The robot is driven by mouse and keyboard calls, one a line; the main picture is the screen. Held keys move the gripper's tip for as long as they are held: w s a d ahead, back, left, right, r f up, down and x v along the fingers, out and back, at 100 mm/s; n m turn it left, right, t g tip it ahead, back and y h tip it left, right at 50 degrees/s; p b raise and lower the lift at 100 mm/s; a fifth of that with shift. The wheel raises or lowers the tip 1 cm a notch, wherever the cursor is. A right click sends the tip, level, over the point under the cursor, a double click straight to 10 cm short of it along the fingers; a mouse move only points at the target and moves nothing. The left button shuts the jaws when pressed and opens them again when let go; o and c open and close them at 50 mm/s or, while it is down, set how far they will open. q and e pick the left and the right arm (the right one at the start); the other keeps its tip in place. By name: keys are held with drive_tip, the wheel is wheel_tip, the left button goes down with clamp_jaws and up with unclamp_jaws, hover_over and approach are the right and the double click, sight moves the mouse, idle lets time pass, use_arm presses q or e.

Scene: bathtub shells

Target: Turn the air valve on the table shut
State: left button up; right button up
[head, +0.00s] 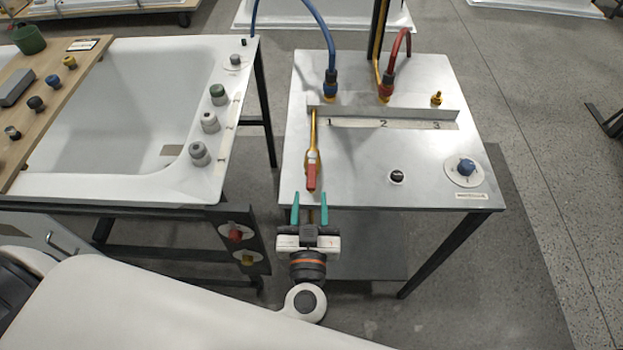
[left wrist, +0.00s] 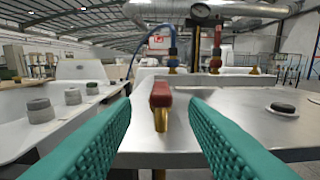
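On the metal table (head: 345,180), a blue knob (head: 466,167) sits on a round white plate at the front right; it may be the air valve, but its label is too small to read. A brass tool with a red end (head: 311,177) lies at the table's left, pointing to the front edge; the red end also shows in the left wrist view (left wrist: 160,95). My left gripper (head: 310,200) is open and empty at the front edge, just short of the red end. Its green fingers (left wrist: 160,130) stand either side of the red end in the wrist view, apart from it. My right gripper is out of view.
A low metal rail (head: 400,112) numbered 1 to 3 crosses the table. Blue (head: 330,85) and red (head: 387,85) hose fittings stand behind it, with a small brass fitting (head: 436,98). A black knob (head: 397,176) is near the front. A white bathtub (head: 130,185) with several knobs stands left.

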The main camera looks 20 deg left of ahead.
sight(311, 191)
use_arm(q)
drive_tip(key=x, duration=0.5)
drive_tip(key=shift+w, duration=0.15)
clamp_jaws()
